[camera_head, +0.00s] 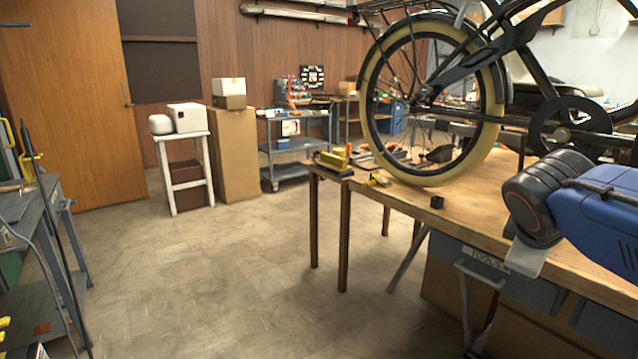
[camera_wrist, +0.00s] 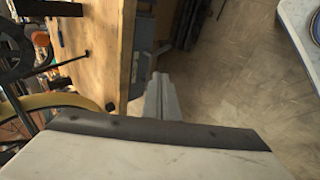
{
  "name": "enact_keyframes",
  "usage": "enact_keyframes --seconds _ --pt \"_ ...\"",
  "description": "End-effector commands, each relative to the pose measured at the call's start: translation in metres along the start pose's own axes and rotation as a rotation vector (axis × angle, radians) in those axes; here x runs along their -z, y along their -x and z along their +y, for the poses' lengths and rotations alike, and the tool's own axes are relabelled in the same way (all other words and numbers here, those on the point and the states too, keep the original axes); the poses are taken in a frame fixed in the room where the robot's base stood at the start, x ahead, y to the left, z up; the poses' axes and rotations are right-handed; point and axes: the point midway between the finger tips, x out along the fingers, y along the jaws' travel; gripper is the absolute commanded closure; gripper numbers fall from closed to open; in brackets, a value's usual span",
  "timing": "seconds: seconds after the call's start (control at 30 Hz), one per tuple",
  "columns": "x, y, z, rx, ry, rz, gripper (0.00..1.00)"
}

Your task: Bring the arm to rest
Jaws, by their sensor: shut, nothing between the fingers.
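In the wrist view, my gripper (camera_wrist: 163,98) shows as a narrow grey pair of fingers beyond a dark edge. The fingers are shut, with nothing seen between them. They point up the picture, beside the edge of the wooden workbench (camera_wrist: 88,50), with the tiled floor to their right. A pale surface with a black rim fills the bottom of this view and hides the rest of the gripper.
A blue and black machine-like body (camera_head: 597,205) fills the right foreground. A small dark block (camera_head: 437,202) sits near the bench edge. A white stool (camera_head: 180,150), a tall cardboard box (camera_head: 235,155) and a grey cart (camera_head: 297,145) stand farther back. The middle floor (camera_head: 210,270) is clear.

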Motion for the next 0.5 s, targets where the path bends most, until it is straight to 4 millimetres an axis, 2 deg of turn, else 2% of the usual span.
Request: enact_keyframes --seconds 0.03,0.1,0.3,0.4,0.5 --pt "-0.005 -0.002 -0.022 0.042 -0.076 0.014 1.00" --pt "-0.010 -0.004 -0.053 0.107 -0.195 0.032 1.00" --pt "-0.020 -0.008 -0.138 0.298 -0.534 0.054 1.00" --pt "-0.023 -0.007 -0.170 0.376 -0.670 0.050 1.00" --pt "-0.024 -0.007 -0.191 0.431 -0.763 0.044 1.00"
